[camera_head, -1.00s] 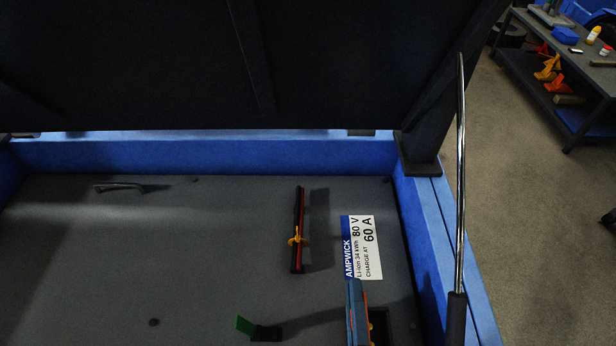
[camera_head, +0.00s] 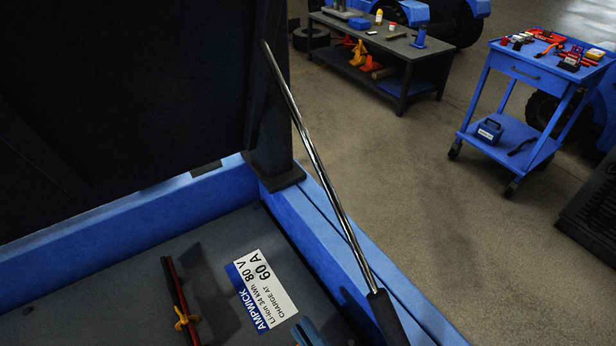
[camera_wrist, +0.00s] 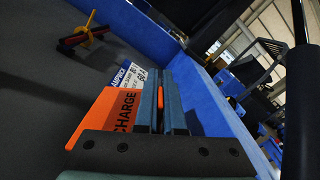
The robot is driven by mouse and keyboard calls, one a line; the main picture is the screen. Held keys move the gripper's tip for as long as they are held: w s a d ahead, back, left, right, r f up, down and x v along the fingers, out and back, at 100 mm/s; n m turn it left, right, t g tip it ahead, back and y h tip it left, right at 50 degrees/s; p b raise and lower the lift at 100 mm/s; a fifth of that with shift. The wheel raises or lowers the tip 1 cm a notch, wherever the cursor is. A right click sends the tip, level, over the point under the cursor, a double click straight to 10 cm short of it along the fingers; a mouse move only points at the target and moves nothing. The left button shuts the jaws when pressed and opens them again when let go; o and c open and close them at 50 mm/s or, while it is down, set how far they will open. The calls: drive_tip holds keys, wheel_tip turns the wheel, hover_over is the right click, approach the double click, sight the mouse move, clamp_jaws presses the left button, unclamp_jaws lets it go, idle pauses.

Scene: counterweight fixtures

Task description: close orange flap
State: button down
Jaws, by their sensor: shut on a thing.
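The orange flap (camera_wrist: 118,112), lettered CHARGE, shows left of my gripper's fingers in the wrist view. My gripper (camera_wrist: 159,75) has two blue-grey fingers close together, with a narrow orange strip between them; it is shut on the orange flap. The fingers hide part of the flap. In the head view only a blue bit of my gripper (camera_head: 308,333) shows at the bottom edge, and the flap is out of view there. A white and blue AMPWICK label (camera_head: 263,289) lies on the dark deck just beyond the gripper.
A red and black bar with a yellow clip (camera_head: 180,305) lies left of the label. A blue rim (camera_head: 315,235) borders the deck, with a shiny strut (camera_head: 318,165) rising to the raised dark cover (camera_head: 120,100). A workbench (camera_head: 375,50) and blue cart (camera_head: 535,75) stand beyond open floor.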

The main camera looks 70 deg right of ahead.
drive_tip(key=shift+s+d+f+m, duration=0.1)
drive_tip(key=shift+m, duration=0.2)
drive_tip(key=c, duration=1)
unclamp_jaws()
